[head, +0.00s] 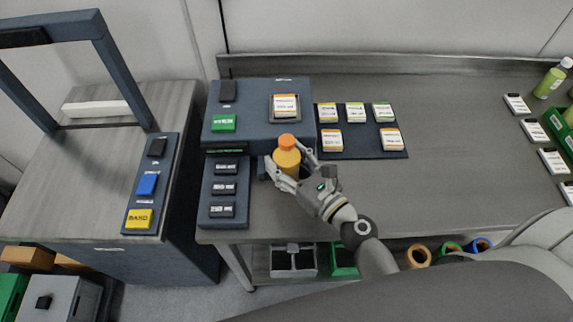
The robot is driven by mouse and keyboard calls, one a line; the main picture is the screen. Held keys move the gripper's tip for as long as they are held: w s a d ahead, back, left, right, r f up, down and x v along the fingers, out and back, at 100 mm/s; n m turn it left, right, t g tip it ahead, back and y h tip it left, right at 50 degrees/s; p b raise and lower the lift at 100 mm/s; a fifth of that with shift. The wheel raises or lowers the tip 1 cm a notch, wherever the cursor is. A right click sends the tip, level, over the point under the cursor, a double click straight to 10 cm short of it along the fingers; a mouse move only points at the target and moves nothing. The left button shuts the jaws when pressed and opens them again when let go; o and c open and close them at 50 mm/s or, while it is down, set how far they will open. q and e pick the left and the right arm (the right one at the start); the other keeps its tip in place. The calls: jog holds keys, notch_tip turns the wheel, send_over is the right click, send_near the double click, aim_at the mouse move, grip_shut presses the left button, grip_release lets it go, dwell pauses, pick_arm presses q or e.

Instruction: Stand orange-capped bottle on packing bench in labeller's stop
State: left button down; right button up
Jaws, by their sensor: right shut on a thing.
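The orange-capped bottle (287,156) has an amber body and stands about upright at the front of the blue-grey labeller (259,128). My right gripper (290,172) is shut on the bottle, with its fingers around the body. The bottle's lower part and the stop are hidden by the gripper, so I cannot tell whether the base touches the bench. My left gripper is not in view.
A dark mat with several label packs (333,140) lies right of the labeller on the bench (455,160). A white-capped green bottle (553,78) and several cards stand far right. A frame-topped station (95,130) is left, across a gap. The bench middle is clear.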

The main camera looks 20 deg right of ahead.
dwell(0.3)
jog(key=o, duration=0.9)
jog(key=shift+f, duration=0.25)
jog(key=o, duration=0.4)
jog(key=shift+r, duration=0.1)
jog(key=shift+o, duration=0.2)
